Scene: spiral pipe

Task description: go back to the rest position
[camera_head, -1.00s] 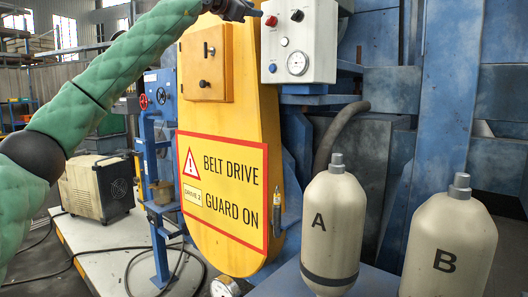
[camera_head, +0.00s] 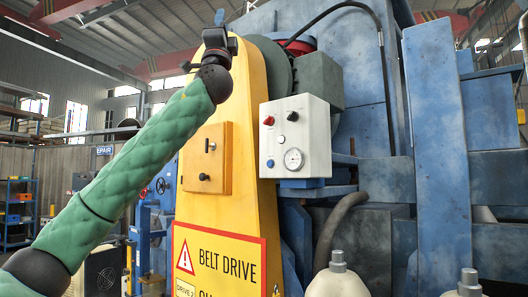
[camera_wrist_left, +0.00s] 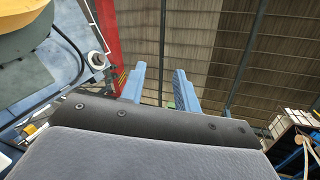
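My left arm comes in from the lower left of the head view and reaches up to the top of the yellow belt guard (camera_head: 255,170). My left gripper (camera_head: 220,17) is near the guard's top, small and dark there. In the left wrist view its two pale blue fingers (camera_wrist_left: 160,88) stand apart with only the roof between them, so it is open and empty. I cannot tell the exact gap between gripper and guard. My right gripper is not in view.
A white control box (camera_head: 296,135) with knobs and a gauge is right of the guard. The tops of two cream bottles, the left (camera_head: 337,284) and the right (camera_head: 467,290), show at the bottom edge. Blue machinery (camera_head: 440,130) fills the right.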

